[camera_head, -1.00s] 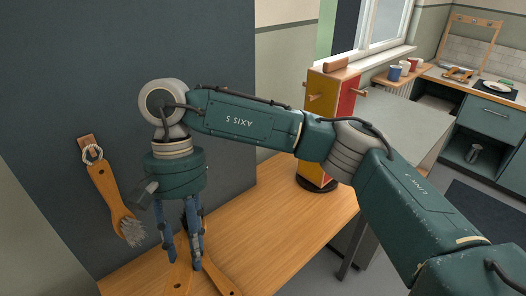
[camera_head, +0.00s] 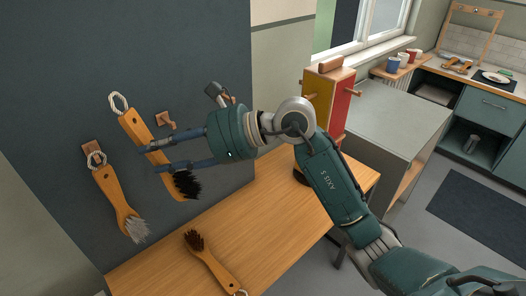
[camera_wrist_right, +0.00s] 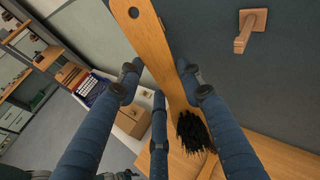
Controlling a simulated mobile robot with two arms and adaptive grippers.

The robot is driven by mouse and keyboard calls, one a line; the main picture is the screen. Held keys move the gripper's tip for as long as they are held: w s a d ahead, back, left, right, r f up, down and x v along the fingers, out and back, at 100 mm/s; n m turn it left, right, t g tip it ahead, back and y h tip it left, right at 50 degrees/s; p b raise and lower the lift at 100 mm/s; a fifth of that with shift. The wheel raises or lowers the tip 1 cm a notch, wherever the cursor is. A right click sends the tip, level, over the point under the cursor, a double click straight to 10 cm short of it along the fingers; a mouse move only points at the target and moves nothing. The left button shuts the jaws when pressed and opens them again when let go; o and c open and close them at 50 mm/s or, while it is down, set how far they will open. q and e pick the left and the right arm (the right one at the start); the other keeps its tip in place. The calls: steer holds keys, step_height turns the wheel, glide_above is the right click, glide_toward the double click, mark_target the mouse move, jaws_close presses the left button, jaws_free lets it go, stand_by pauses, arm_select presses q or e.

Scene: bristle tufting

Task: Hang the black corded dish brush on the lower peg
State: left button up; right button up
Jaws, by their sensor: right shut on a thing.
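The black-bristled dish brush (camera_head: 135,128) has a flat wooden handle with a white cord loop (camera_head: 118,103) standing at its top end. My right gripper (camera_head: 152,159) is shut on its handle and holds it above the table, in front of the dark wall. The brush is tilted, loop up and left, bristles down and right. In the right wrist view its handle (camera_wrist_right: 148,40) runs between the fingers; the cord is out of frame. A bare wooden peg (camera_head: 165,122) sticks out of the wall right of the handle, apart from it; it also shows in the right wrist view (camera_wrist_right: 243,32). My left gripper is not in view.
A grey-bristled brush (camera_head: 111,190) hangs by its cord on another peg (camera_head: 93,147) at the left. A brown-bristled brush (camera_head: 213,264) lies on the wooden table (camera_head: 275,225). A red and yellow box-shaped stand (camera_head: 335,95) is behind my right arm.

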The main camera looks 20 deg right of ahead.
steer(key=w+d+f+m+t+h+p, duration=0.15)
steer(key=d+f+m+t+h, duration=0.35)
steer(key=d, duration=0.6)
steer(key=w+d+f+m+t+h+p, duration=0.15)
steer(key=d+f+m+t, duration=0.35)
steer(key=d, duration=0.7)
steer(key=w+a+f+b, duration=0.1)
steer(key=w+a, duration=0.1)
steer(key=w, duration=0.3)
steer(key=w+a+f+n+b, duration=0.1)
steer(key=w+a+f+b, duration=0.1)
steer(key=w, duration=0.3)
steer(key=shift+w+t+b, duration=0.3)
steer(key=shift+w, duration=0.1)
steer(key=shift+a, duration=0.15)
steer(key=o, duration=1.2)
steer(key=shift+o, duration=0.2)
steer(key=shift+s, duration=0.1)
